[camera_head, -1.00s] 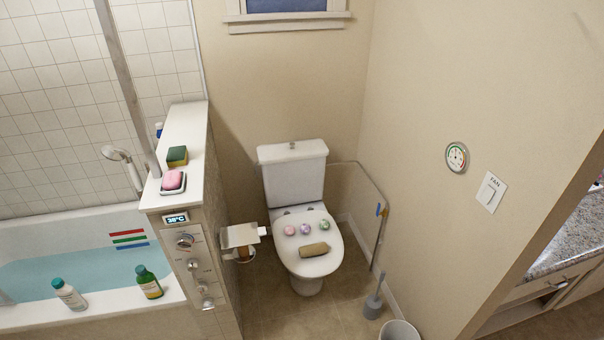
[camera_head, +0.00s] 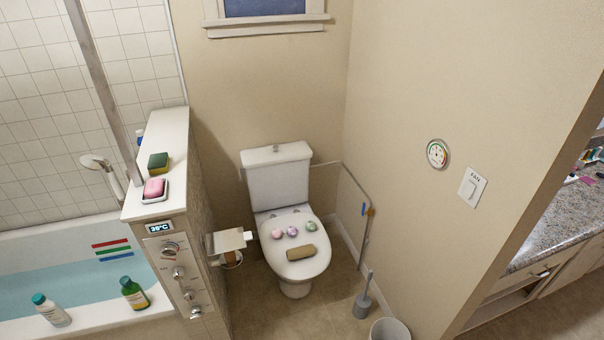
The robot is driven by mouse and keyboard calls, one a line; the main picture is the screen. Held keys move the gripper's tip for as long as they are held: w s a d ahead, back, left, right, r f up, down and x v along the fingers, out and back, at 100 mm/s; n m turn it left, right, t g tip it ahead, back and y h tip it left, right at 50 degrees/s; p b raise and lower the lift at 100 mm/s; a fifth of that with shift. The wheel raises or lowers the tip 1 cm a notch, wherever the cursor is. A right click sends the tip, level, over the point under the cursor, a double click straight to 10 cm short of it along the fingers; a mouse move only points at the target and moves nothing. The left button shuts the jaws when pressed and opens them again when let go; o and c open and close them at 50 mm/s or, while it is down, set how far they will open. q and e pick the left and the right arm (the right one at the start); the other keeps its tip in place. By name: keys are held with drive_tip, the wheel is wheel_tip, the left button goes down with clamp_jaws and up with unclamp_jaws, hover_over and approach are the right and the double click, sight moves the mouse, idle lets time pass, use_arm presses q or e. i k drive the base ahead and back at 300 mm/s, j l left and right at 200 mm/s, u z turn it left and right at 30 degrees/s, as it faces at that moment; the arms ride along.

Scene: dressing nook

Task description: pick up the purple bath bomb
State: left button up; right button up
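The purple bath bomb (camera_head: 292,231) sits on the closed white toilet lid (camera_head: 318,263). It is the middle one of three small balls in a row. A pink ball (camera_head: 278,233) is on its left and a green ball (camera_head: 311,226) on its right. A tan cardboard roll (camera_head: 301,252) lies on the lid in front of them. Neither of my grippers shows in the head view.
A tiled half wall (camera_head: 187,229) with soap and a sponge on top stands left of the toilet, with a paper holder (camera_head: 228,241) sticking out. A toilet brush (camera_head: 364,300) and a bin (camera_head: 389,330) stand on the right. Floor in front of the toilet is clear.

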sight(292, 232)
drive_tip(key=i+l+u, duration=0.4)
drive_tip(key=i, duration=0.15)
drive_tip(key=i+l+u, duration=0.4)
drive_tip(key=i, duration=0.15)
drive_tip(key=i+l+u, duration=0.35)
drive_tip(key=l, duration=0.2)
drive_tip(key=i+l+u, duration=0.4)
drive_tip(key=l, duration=0.35)
